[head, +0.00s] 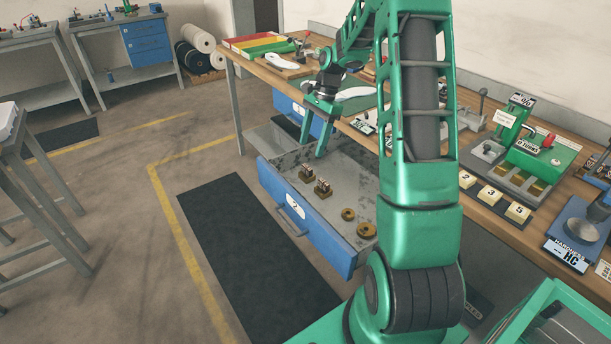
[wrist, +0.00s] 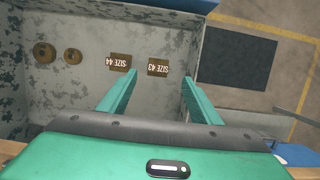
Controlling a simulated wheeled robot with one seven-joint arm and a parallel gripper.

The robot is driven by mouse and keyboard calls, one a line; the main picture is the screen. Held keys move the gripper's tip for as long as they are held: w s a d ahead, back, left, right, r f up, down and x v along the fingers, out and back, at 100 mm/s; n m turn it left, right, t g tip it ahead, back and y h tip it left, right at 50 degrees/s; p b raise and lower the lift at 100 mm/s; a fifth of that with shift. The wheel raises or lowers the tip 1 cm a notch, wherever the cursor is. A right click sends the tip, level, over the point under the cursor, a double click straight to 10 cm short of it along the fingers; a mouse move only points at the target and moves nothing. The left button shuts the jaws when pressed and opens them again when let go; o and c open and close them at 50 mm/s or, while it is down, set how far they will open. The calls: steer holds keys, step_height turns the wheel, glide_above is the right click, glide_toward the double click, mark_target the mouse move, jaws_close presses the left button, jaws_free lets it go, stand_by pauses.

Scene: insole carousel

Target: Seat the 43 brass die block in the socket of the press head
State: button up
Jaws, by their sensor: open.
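The 43 brass die block (wrist: 158,67) lies in an open drawer, its "SIZE 43" label upside down in the wrist view. It also shows in the head view (head: 306,174) as the farther of two small brass blocks. The 44 block (wrist: 118,63) lies beside it, to the left in the wrist view. My gripper (wrist: 159,88) is open and empty above the drawer, its fingers pointing down with the 43 block between their lines and apart from it. It also shows in the head view (head: 313,143). I cannot make out the press head or its socket for certain.
The blue-fronted drawer (head: 289,209) also holds two brass rings (head: 366,230). Its walls stand around the blocks. The dark floor mat (head: 250,260) is clear.

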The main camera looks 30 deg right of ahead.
mark_target(307, 166)
steer(key=shift+d+x, duration=0.2)
steer(key=shift+x, duration=3.8)
steer(key=shift+s, duration=0.1)
steer(key=c, duration=1.4)
